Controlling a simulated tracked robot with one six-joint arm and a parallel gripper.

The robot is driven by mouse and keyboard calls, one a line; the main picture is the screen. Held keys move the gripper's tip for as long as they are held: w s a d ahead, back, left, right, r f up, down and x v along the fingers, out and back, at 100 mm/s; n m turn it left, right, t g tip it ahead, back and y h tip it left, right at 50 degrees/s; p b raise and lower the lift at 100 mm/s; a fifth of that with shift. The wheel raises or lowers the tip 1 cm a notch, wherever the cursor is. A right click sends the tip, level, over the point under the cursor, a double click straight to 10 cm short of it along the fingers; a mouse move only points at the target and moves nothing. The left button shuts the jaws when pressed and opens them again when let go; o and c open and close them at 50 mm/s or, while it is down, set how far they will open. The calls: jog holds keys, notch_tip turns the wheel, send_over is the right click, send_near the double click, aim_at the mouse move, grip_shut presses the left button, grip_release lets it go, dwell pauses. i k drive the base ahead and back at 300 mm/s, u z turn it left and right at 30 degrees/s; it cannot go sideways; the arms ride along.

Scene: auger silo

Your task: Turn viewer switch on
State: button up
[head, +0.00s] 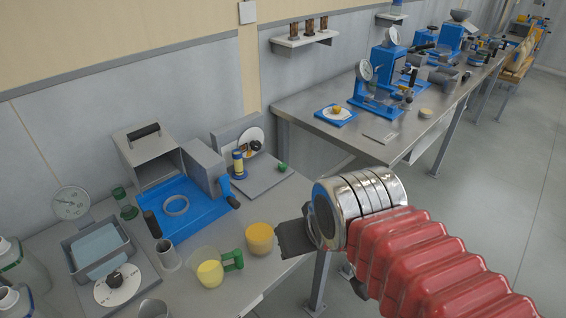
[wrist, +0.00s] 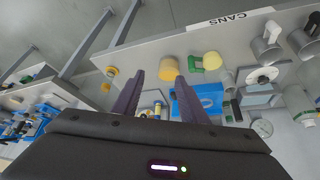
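No part is labelled as the viewer or its switch, so I cannot tell for sure which it is. A grey upright unit (head: 233,128) on the near bench carries a white dial with a black knob (head: 255,145) and a yellow cylinder in front. A green knob (head: 282,167) sits on its flat base. Another white dial with a black knob (head: 115,283) lies nearer, at the left. My gripper (wrist: 159,76) is open and empty; its two dark fingers stand apart in the wrist view. In the head view my gripper (head: 293,238) is over the bench's right edge, beside a yellow cup (head: 259,238).
A blue tray (head: 190,218) with a ring, a grey hood (head: 148,155), a green-handled jug (head: 208,268) and a grey basin (head: 122,240) crowd the near bench (head: 212,300). A second bench (head: 330,128) with blue devices stands beyond. Open floor (head: 500,190) lies at right.

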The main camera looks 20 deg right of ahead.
aim_at(282, 166)
jog(key=u, duration=0.05)
jog(key=k, duration=1.25)
jog(key=z, duration=0.15)
jog(key=i, duration=1.75)
jog(key=u, duration=0.7)
